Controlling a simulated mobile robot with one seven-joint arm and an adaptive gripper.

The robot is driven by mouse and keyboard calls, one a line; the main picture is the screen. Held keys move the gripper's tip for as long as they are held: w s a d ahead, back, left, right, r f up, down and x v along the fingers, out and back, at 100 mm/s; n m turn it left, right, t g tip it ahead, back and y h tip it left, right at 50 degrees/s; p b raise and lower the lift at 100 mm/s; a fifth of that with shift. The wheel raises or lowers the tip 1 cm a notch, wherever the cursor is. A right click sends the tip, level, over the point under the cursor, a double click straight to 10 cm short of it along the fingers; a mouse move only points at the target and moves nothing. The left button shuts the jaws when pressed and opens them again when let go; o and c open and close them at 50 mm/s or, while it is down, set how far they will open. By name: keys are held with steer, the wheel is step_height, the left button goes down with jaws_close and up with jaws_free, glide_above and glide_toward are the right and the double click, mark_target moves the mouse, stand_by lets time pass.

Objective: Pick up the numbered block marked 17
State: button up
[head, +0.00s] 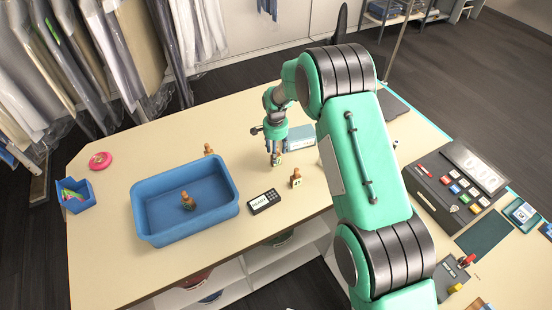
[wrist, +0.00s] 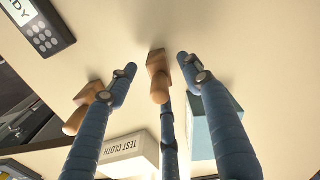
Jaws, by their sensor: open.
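My gripper (head: 276,157) points down over the table, its blue fingers (wrist: 163,85) spread open. A wooden block with a rounded peg (wrist: 157,66) stands between the fingertips in the wrist view, with no clear contact; in the head view it is partly hidden by the gripper (head: 279,161). A second pegged block (head: 296,178) with a number label stands just right of it; it appears behind the left finger in the wrist view (wrist: 88,95). A third block (head: 208,150) stands behind the blue tray, and another (head: 188,201) is inside it. I cannot read any number as 17.
The blue tray (head: 153,230) stands at left, and a dark keypad device (head: 264,201) lies close to the blocks. A white box marked TEST CLOTH (wrist: 128,152) and a teal-blue box (wrist: 203,137) are near the fingers.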

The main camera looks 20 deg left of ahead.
steer(key=shift+f+p, duration=0.35)
steer(key=shift+f, duration=1.65)
jaws_close()
